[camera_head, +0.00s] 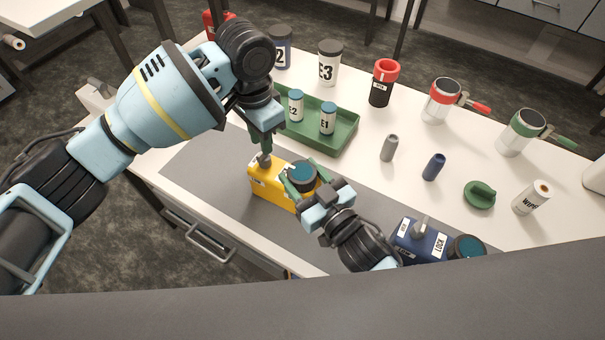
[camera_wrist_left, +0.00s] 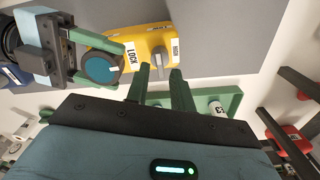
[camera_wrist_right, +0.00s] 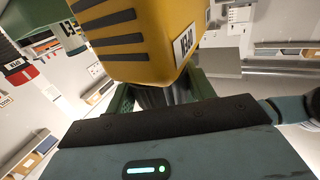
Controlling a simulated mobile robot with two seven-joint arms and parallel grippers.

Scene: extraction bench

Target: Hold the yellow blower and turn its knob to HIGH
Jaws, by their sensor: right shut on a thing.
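The yellow blower (camera_head: 268,184) lies on the grey mat, with black vent slots on its body in the right wrist view (camera_wrist_right: 135,40). Its grey knob (camera_head: 264,160) stands between two white labels in the left wrist view (camera_wrist_left: 159,60); one reads LOCK, the other is too small to read surely. My right gripper (camera_head: 301,180) is shut on the blower at its dark, teal-faced round end (camera_wrist_left: 101,68). My left gripper (camera_head: 262,142) is above the knob. Its green fingers (camera_wrist_left: 158,76) are apart, with the knob at their tips; contact cannot be told.
A blue device (camera_head: 418,243) with a LOCK label lies right of my right arm. A green tray (camera_head: 335,137) with teal-capped jars stands behind the blower. Several containers line the back. A drawer handle (camera_head: 198,236) is at the bench front.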

